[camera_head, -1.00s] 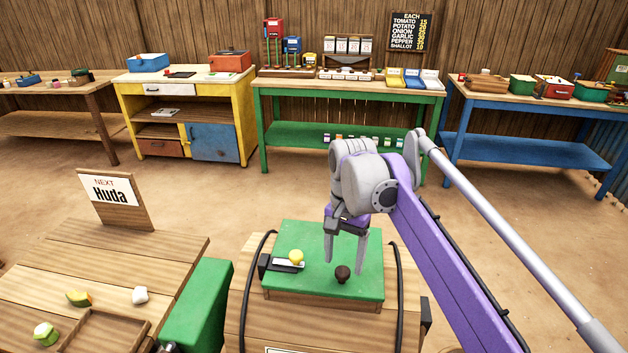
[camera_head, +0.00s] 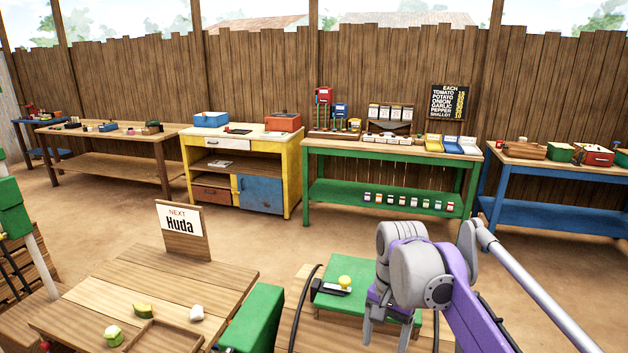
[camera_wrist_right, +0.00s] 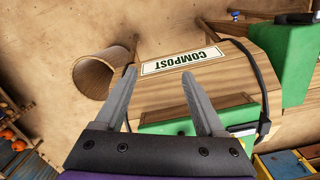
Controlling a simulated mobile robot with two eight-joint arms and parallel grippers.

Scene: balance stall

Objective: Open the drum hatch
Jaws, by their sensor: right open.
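The wooden drum (camera_head: 296,308) stands at the bottom middle of the head view, cut off by the lower edge. Its green hatch (camera_head: 345,326) lies flat on top, with a yellow knob (camera_head: 345,282) beside a dark latch piece (camera_head: 326,288). In the right wrist view the drum (camera_wrist_right: 190,90) carries a COMPOST label (camera_wrist_right: 182,61), and part of the green hatch (camera_wrist_right: 170,128) shows behind the fingers. My right gripper (camera_head: 386,336) is open and empty over the right part of the hatch; its open fingers also show in the wrist view (camera_wrist_right: 159,75). My left gripper is out of view.
A wooden table (camera_head: 120,290) with vegetable pieces and a "Huda" sign (camera_head: 182,230) stands to the left. A green support (camera_head: 255,318) is between it and the drum. Workbenches line the back fence, with open floor before them. A wooden tub (camera_wrist_right: 100,73) is near the drum.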

